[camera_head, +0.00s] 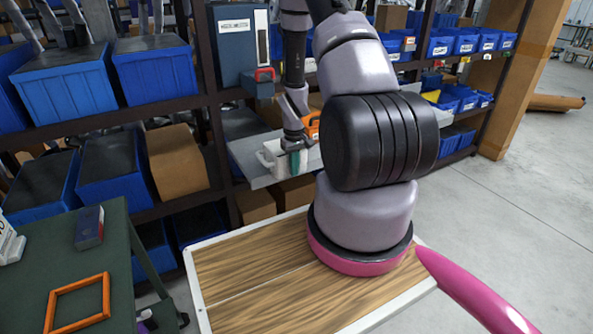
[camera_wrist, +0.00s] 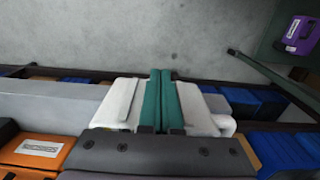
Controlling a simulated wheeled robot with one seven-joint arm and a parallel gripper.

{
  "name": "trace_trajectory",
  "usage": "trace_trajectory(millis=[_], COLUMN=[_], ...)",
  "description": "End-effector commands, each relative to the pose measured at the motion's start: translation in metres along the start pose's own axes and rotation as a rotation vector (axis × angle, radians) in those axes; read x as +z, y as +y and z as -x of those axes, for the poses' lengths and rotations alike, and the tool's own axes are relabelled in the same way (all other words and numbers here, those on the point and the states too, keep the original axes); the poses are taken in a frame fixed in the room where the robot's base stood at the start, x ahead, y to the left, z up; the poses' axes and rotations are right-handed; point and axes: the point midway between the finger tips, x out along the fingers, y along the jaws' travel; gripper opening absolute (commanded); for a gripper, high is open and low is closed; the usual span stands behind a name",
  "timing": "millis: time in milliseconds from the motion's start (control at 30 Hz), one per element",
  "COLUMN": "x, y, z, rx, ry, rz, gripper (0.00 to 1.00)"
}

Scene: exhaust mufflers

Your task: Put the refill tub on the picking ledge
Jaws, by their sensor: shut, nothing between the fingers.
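The white refill tub (camera_head: 270,156) stands upright on the grey picking ledge (camera_head: 262,181) in the head view, near the ledge's front edge. My gripper (camera_head: 295,159) is right at the tub, its teal finger pads low by the tub's right side. In the wrist view the two teal pads of my gripper (camera_wrist: 161,100) lie together, shut with nothing between them. A pale rounded piece beside the fingers may be part of the tub. The grey ledge (camera_wrist: 45,106) also shows there. Whether the fingers touch the tub is unclear.
Shelves of blue bins (camera_head: 65,85) stand left of the ledge. A dark blue box (camera_head: 239,45) is above it. A green table (camera_head: 60,245) with an orange frame (camera_head: 77,303) is at front left. My arm blocks the view to the ledge's right.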

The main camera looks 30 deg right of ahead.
Motion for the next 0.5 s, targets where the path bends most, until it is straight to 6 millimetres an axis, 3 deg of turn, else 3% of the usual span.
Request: trace_trajectory(millis=[267,367,500], x=[-0.003,-0.017,-0.056], y=[0.000,0.000,0.000], z=[0.000,0.000,-0.001], rx=[0.000,0.000,0.001], ry=[0.000,0.002,0.004], rz=[0.000,0.001,0.002], gripper=[0.00,0.00,0.00])
